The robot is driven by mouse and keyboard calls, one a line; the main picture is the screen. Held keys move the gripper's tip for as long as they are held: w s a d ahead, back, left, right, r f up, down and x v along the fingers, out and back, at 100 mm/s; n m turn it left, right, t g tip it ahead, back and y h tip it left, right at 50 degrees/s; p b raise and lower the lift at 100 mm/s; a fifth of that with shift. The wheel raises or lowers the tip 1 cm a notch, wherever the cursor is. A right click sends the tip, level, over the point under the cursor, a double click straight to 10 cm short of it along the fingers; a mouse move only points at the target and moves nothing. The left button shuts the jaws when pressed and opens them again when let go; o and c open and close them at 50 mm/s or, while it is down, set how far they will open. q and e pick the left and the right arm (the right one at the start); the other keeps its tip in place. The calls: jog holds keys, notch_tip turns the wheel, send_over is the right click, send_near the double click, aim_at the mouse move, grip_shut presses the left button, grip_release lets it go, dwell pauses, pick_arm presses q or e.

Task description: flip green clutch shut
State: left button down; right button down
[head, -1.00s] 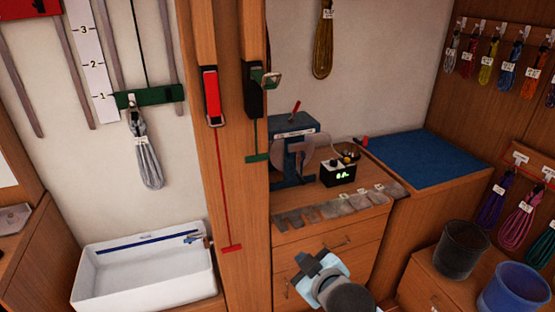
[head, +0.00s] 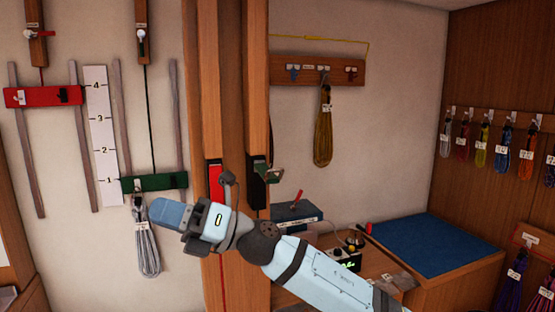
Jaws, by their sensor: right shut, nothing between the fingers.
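The green clutch (head: 258,191) is a black body on the right-hand wooden post, with its green lever (head: 272,175) sticking out to the right, away from the body. A dark green line runs down from it in the earlier view; now my arm covers its lower part. My right gripper (head: 163,212) is shut and empty, pointing left in front of the wall and the left post. It is left of and below the green clutch, apart from it. My left gripper is not in view.
A red clutch (head: 214,177) sits on the left-hand post (head: 204,80), partly behind my right wrist. A green slider bar (head: 155,183) with a grey coil (head: 147,250) hangs behind my fingers. A winch-like machine (head: 297,213) and a blue mat (head: 432,244) are at right.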

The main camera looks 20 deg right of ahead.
jog(key=w+d+r+n+h, duration=0.3)
jog(key=d+r+n+h, duration=0.2)
jog(key=d+r+h, duration=0.4)
jog(key=w+d+r+n+h, duration=0.4)
jog(key=d+r+h, duration=0.5)
jog(key=d+h, duration=0.3)
jog(key=shift+w+d+n+h, duration=0.2)
jog(key=shift+d+n+h, duration=0.25)
jog(key=shift+d, duration=0.4)
